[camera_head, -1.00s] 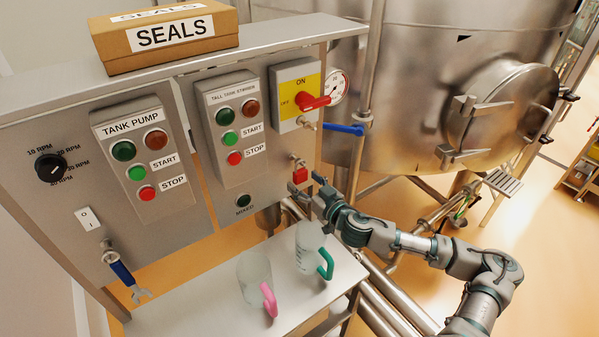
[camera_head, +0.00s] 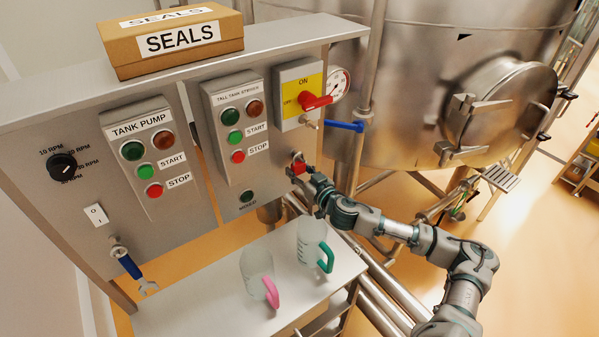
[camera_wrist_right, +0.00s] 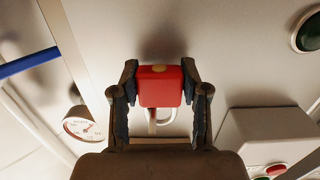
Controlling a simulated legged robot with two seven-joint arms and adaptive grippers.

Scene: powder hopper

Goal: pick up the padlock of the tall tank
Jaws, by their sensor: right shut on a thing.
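The red padlock (camera_head: 299,168) hangs at the lower right of the grey control panel, below the red switch. In the right wrist view the padlock (camera_wrist_right: 160,86) sits between the two fingers, its pale shackle showing below the red body. My right gripper (camera_head: 301,174) is at the padlock, and in the wrist view the gripper (camera_wrist_right: 160,92) is shut on its sides. Whether the shackle is still on its hook I cannot tell. The tall tank (camera_head: 410,90) stands behind, at the right. My left gripper is not in view.
A blue-handled valve (camera_head: 343,125) and a red switch handle (camera_head: 316,102) stick out above the padlock. Two beakers with pink (camera_head: 271,291) and green (camera_head: 326,258) handles stand on the shelf (camera_head: 200,300) below. A SEALS box (camera_head: 170,42) rests on top of the panel.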

